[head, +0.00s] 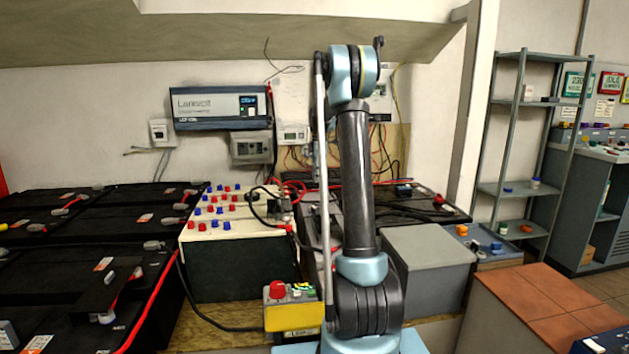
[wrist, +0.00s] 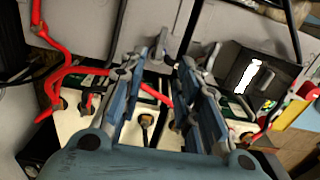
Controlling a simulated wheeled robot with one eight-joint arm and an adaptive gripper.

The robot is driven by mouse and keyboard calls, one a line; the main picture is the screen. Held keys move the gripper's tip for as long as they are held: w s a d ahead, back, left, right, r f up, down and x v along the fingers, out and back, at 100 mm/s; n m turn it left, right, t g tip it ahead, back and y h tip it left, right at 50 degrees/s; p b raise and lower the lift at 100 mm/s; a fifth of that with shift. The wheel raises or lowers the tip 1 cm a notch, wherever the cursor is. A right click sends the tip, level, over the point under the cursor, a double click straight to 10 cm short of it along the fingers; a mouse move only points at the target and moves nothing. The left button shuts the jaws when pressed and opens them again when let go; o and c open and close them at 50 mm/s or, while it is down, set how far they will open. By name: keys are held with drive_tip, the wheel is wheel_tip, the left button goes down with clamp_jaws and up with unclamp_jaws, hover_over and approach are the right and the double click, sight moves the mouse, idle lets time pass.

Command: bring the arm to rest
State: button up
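My arm stands upright in the middle of the head view, from its blue base joint up to a blue and black elbow at the top. My gripper (wrist: 165,66) shows in the wrist view with its two blue fingers apart. I see nothing held between them. Below it are a pale battery top (wrist: 130,122), red cables (wrist: 70,70) and dark cables. I cannot tell how far the fingertips are from these. In the head view the arm hides most or all of my gripper.
Black batteries (head: 85,260) fill the left. A white-topped battery (head: 232,228) with red and blue caps, a yellow box with a red button (head: 291,312) and a grey box (head: 430,262) stand around the arm. A metal shelf (head: 520,188) is at right. Red and black cables cross the middle.

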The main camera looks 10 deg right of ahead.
drive_tip(key=s+a+r+m+t, duration=0.15)
drive_tip(key=s+m, duration=0.35)
drive_tip(key=s, duration=1)
drive_tip(key=s+a+r+m, duration=0.1)
drive_tip(key=s+r+m, duration=0.25)
drive_tip(key=s, duration=1.15)
drive_tip(key=s+f+m, duration=0.4)
drive_tip(key=s+f, duration=0.4)
drive_tip(key=s, duration=0.4)
drive_tip(key=s+f+m, duration=0.5)
drive_tip(key=s+f, duration=0.3)
drive_tip(key=s, duration=0.4)
drive_tip(key=shift+a+t, duration=0.3)
drive_tip(key=shift+t, duration=0.05)
drive_tip(key=shift+f+m, duration=0.1)
drive_tip(key=shift+m, duration=0.15)
drive_tip(key=shift+w+f, duration=0.2)
drive_tip(key=shift+w, duration=0.2)
